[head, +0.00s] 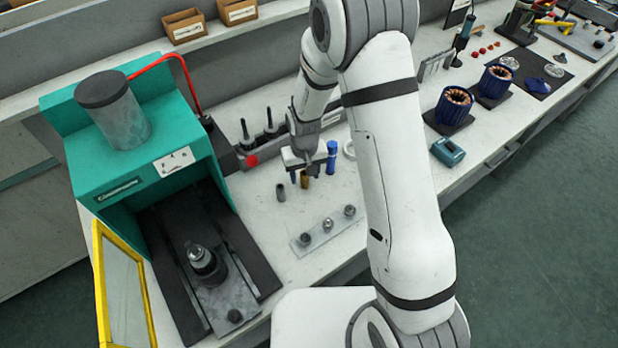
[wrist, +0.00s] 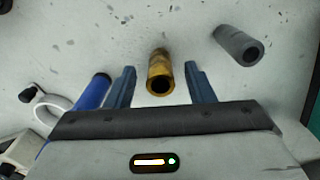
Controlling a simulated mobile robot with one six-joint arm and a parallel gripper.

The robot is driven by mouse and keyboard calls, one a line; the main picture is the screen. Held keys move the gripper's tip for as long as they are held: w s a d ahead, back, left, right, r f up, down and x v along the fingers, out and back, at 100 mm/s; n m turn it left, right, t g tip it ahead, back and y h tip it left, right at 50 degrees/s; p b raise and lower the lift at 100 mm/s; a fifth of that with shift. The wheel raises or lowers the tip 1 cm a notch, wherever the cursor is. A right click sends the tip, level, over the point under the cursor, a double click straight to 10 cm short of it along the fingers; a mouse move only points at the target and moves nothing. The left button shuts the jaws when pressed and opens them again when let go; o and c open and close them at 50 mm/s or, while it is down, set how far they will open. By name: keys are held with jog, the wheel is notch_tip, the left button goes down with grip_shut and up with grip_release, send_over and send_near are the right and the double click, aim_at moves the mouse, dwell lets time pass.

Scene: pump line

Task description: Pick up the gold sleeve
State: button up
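The gold sleeve (wrist: 160,72) stands on the bench, its open end facing the camera in the wrist view. In the head view the gold sleeve (head: 304,180) shows small below my gripper. My gripper (wrist: 158,84) is open, with one blue-grey finger on each side of the sleeve and a visible gap on both sides. In the head view my gripper (head: 307,178) is low over the bench. I cannot tell exactly how far down the fingers reach along the sleeve.
A grey sleeve (wrist: 238,46) stands close by on the right in the wrist view. A blue cylinder (wrist: 92,92) and a white ring (wrist: 52,108) are on the left. A plate with several metal parts (head: 328,231) lies nearer me. A green press (head: 135,150) stands at left.

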jog(key=c, duration=0.8)
jog(key=shift+c, duration=0.2)
notch_tip(320, 180, up, 10)
jog(key=b, duration=0.1)
